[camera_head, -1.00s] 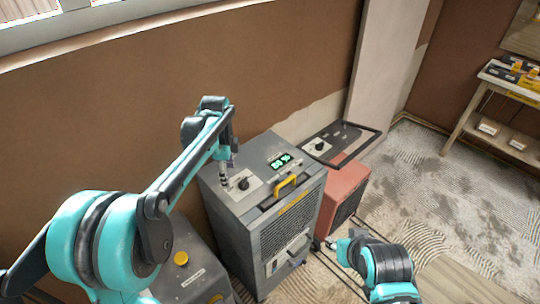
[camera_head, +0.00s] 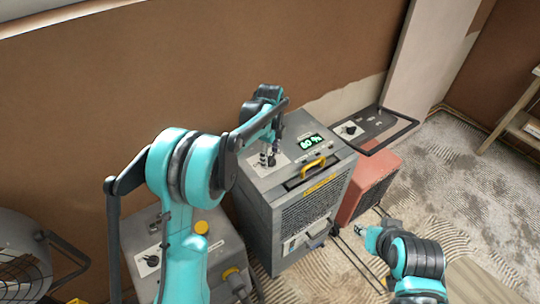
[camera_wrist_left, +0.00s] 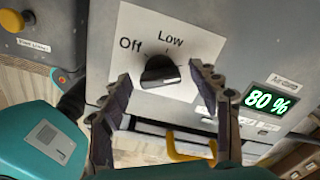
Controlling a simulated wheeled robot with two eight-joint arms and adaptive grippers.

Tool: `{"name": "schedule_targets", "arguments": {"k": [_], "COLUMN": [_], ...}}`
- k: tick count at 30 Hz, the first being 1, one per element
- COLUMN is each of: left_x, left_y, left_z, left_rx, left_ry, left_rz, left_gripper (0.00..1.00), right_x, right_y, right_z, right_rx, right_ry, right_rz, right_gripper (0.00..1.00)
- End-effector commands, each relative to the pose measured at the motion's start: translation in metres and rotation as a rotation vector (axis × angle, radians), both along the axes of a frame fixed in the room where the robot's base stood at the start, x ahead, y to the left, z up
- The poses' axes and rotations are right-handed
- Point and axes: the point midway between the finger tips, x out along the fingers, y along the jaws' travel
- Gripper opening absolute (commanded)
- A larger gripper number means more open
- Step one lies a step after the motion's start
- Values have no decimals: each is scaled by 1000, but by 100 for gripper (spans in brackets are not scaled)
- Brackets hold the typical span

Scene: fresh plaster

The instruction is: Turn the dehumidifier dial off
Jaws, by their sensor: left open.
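The dehumidifier (camera_head: 290,215) is a grey box with a yellow handle and a green display. Its black dial (camera_wrist_left: 160,72) sits on a white plate marked Off and Low in the left wrist view. The dial's pointer direction is hard to tell. My left gripper (camera_wrist_left: 161,75) is open, with one finger on either side of the dial; contact is not clear. In the head view my left gripper (camera_head: 268,158) is over the dial plate and mostly hides the dial. My right arm's end (camera_head: 374,238) is low at the right, its fingers unclear.
The display (camera_wrist_left: 270,103) reads 80 %. A red unit (camera_head: 372,188) and a panel with another dial (camera_head: 349,129) stand to the right. A grey box with a yellow button (camera_head: 201,227) and a fan (camera_head: 25,262) are at the left. A wall is behind.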

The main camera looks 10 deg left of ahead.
Motion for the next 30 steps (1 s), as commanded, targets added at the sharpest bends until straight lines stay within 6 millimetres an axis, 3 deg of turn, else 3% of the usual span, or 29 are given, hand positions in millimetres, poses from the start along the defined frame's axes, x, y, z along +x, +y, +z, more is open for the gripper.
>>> {"name": "schedule_targets", "arguments": {"k": [4,9,10,20,30], "left_x": [0,0,0,0,-1], "left_y": [0,0,0,0,0], "left_z": [0,1,1,1,2], "left_rx": [0,0,0,0,0], "left_ry": [0,0,0,0,0], "left_rz": [0,0,0,29,234], "left_gripper": [59,15,12,12,12], "right_x": [0,0,0,0,0], "right_y": [0,0,0,0,0], "right_z": [0,0,0,1,7], "right_rx": [0,0,0,0,0], "right_ry": [0,0,0,0,0], "right_rz": [0,0,0,0,0], "right_gripper": [40,40,40,40,40]}}
